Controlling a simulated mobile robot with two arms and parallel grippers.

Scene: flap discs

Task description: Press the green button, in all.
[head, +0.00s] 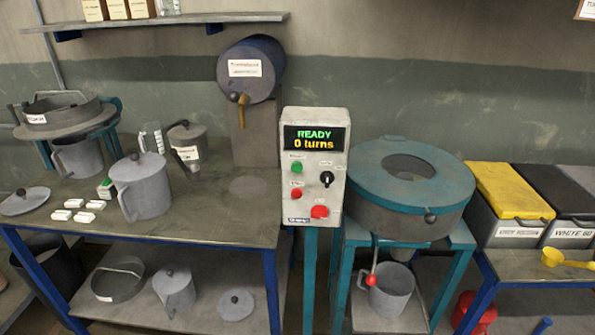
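The green button (297,168) is on the front of a light grey control box (315,130), in the upper left of its panel. The box stands in the middle of the head view, between the workbench and a teal machine. Its display (314,139) reads "READY" and "0 turns". Below the green button is a red button (296,194), with a black knob (327,179) to the right and a larger red button (319,212) lower down. Neither of my grippers shows in the head view. Nothing covers the green button.
A grey workbench (215,218) with lidded jugs stands at the left. The round teal machine (365,175) is close to the box's right side, with a red-knobbed lever (371,280) below. Yellow-lidded (515,190) and black-lidded bins stand at the right.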

